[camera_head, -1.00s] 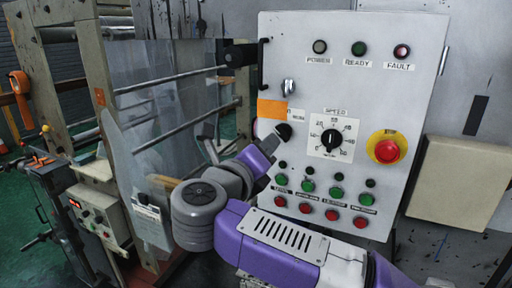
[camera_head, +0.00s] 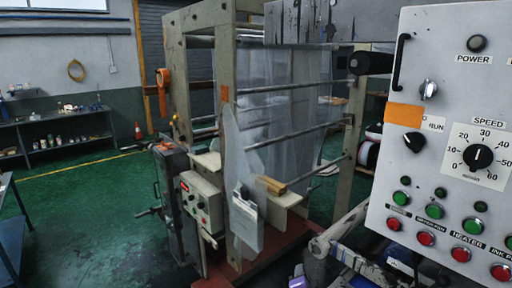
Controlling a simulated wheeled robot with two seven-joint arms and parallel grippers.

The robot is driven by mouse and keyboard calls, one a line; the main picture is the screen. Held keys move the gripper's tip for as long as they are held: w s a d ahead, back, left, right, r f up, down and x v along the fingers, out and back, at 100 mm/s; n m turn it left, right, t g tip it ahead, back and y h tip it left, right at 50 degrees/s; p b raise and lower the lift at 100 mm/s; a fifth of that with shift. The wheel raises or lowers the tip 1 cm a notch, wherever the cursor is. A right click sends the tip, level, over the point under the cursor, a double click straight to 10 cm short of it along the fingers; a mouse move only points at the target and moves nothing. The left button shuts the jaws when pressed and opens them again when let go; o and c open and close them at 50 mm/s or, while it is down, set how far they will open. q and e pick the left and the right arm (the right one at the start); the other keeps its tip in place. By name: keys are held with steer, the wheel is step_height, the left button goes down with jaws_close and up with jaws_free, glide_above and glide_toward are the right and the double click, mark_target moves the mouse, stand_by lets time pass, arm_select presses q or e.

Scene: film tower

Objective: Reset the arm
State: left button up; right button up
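Neither of my grippers shows in the head view. A small purple and grey piece at the bottom edge, below the middle, looks like part of my arm; the rest of that arm is out of frame. The grey control panel (camera_head: 381,205) fills the right side, cut off by the frame edge. It carries a speed dial (camera_head: 478,157), a black selector knob (camera_head: 415,142) marked RUN beside an orange tag (camera_head: 406,115), and rows of green and red buttons. No arm covers the panel front here.
The film machine's frame (camera_head: 228,60) with clear film and rollers stands in the middle. A smaller control box (camera_head: 203,205) is fixed at its left. Green floor (camera_head: 90,200) is open there.

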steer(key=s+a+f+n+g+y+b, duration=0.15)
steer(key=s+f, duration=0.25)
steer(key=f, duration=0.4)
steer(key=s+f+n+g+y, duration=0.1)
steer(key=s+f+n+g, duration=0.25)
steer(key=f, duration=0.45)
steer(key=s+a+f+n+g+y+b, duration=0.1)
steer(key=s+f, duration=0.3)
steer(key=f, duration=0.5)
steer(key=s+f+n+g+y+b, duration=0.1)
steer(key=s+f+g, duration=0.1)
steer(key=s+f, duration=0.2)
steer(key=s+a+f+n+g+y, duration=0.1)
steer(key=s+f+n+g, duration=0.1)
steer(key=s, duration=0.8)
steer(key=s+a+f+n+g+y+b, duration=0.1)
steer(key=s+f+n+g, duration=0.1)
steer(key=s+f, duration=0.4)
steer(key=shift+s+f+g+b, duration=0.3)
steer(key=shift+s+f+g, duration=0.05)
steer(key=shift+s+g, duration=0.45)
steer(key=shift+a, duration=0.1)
